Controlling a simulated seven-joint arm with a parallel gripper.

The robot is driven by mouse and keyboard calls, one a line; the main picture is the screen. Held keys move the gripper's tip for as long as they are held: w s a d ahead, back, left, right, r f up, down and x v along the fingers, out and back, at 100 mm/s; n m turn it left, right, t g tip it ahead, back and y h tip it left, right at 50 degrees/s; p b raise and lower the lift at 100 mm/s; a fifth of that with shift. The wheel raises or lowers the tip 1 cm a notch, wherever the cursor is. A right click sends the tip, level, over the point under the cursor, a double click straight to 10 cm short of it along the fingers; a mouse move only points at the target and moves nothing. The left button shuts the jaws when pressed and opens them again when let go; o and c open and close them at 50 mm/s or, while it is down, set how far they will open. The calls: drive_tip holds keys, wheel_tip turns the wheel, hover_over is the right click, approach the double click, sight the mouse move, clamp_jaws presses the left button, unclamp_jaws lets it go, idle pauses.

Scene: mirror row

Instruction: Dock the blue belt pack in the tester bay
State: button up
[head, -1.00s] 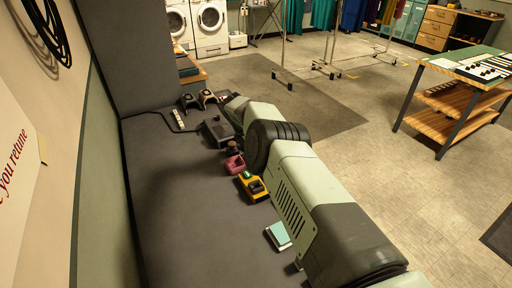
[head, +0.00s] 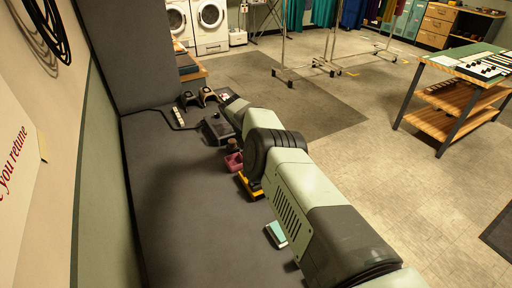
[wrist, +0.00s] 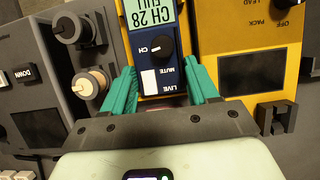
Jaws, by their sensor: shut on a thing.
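The blue belt pack (wrist: 152,55) is between the two teal fingertips of my gripper (wrist: 151,92) in the wrist view. Its green screen reads CH 28 FULL, with a dark knob and a white LIVE button below. The gripper is shut on the pack. In the head view my arm hides the gripper and pack, and only an edge of the yellow tester (head: 247,189) shows.
A grey panel with knobs (wrist: 50,75) adjoins the left side in the wrist view. On the bench are a dark grey box (head: 216,130), a magenta holder (head: 233,162), a teal-and-white item (head: 276,234) and a power strip (head: 177,118). The bench's left part is clear.

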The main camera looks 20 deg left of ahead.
drive_tip(key=shift+f, duration=0.2)
drive_tip(key=o, duration=1.2)
drive_tip(key=shift+f, duration=0.1)
drive_tip(key=shift+o, duration=0.2)
drive_tip(key=v, duration=1.1)
